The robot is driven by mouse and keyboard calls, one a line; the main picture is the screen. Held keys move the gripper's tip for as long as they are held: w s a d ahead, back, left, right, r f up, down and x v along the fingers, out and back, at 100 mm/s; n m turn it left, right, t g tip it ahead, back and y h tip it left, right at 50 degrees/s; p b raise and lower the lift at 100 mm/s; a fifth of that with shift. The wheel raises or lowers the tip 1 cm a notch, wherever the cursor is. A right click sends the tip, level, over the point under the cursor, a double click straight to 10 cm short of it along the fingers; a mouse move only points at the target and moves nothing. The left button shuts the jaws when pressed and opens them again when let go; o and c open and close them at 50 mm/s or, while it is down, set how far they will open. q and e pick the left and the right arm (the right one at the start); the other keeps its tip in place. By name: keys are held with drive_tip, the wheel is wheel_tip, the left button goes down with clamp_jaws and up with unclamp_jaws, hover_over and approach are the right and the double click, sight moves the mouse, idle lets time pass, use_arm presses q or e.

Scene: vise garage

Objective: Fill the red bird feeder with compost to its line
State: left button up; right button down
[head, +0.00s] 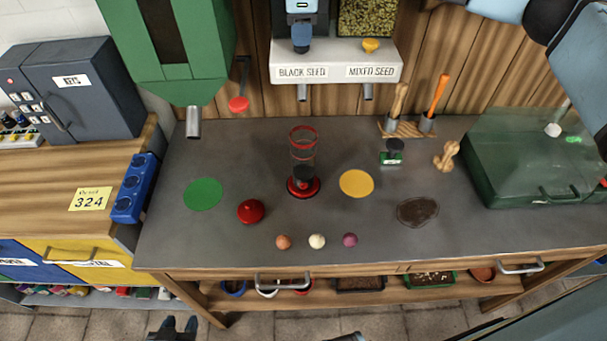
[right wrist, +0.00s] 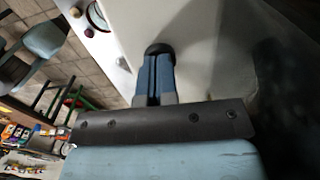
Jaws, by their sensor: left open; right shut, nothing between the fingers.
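The red bird feeder (head: 303,188) stands upright on the grey bench, a clear tube with red rims and a red base; a dark part shows low in it, and I cannot make out its line or fill level. A round red lid (head: 251,211) lies to its left. A green hopper (head: 175,91) with a metal spout (head: 193,122) hangs at the upper left; its contents are hidden. My left gripper (head: 172,326) is open at the bottom edge, in front of the bench and away from the feeder. My right gripper (right wrist: 158,55) is shut and empty in the right wrist view.
A red knob (head: 238,103) hangs beside the hopper. A white seed dispenser (head: 335,62) is behind the feeder. Green (head: 203,194) and yellow (head: 357,184) discs, a dark patch (head: 418,211) and small balls (head: 317,241) lie on the bench. A green case (head: 530,165) fills the right end.

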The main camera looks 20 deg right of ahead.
drive_tip(key=shift+f, duration=0.3)
drive_tip(key=shift+r, duration=0.55)
drive_tip(key=shift+r+p, duration=0.65)
drive_tip(key=shift+r, duration=0.5)
drive_tip(key=shift+f, duration=0.1)
